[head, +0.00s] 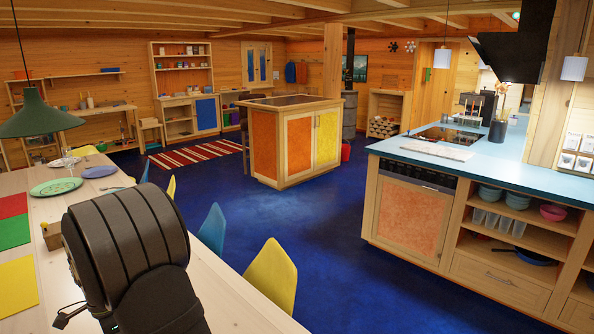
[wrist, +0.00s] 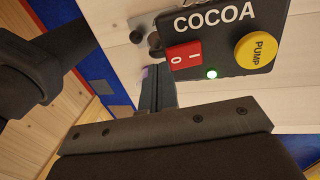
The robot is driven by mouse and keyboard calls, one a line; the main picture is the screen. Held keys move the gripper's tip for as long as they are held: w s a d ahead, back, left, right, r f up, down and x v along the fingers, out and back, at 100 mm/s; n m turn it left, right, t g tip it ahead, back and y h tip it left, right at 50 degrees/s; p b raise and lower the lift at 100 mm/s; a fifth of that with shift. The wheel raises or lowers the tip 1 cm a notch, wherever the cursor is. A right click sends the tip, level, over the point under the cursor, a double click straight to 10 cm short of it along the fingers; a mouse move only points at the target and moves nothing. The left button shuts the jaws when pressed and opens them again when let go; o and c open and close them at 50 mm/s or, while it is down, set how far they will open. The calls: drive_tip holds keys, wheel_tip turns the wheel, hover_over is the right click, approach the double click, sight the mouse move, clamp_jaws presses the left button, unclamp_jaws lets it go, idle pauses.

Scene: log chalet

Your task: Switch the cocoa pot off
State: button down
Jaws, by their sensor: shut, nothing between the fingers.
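In the wrist view, a black control panel (wrist: 222,28) marked COCOA lies over a pale surface. It carries a red switch (wrist: 184,56) marked 0 and I, and a round yellow PUMP button (wrist: 256,50). A small green lamp (wrist: 211,73) below the switch is lit. My gripper (wrist: 157,72) is shut and empty, its fingertips just left of the red switch, close to the panel's edge. I cannot tell whether they touch anything or which side of the switch is pressed in. I cannot make out the cocoa pot in the head view.
In the head view, a long pale table (head: 205,290) fills the lower left, with plates and coloured mats. A blue chair (head: 213,230) and a yellow chair (head: 272,274) stand along it. Blue floor (head: 325,215) lies open towards the kitchen counter (head: 500,160).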

drive_tip(key=shift+f, duration=0.7)
idle(0.4)
drive_tip(key=shift+r, duration=0.7)
drive_tip(key=shift+r, duration=0.1)
wheel_tip(320, 180, up, 5)
drive_tip(key=shift+f, duration=0.1)
idle(0.5)
wheel_tip(320, 180, down, 6)
drive_tip(key=shift+f, duration=0.25)
drive_tip(key=shift+r, duration=0.2)
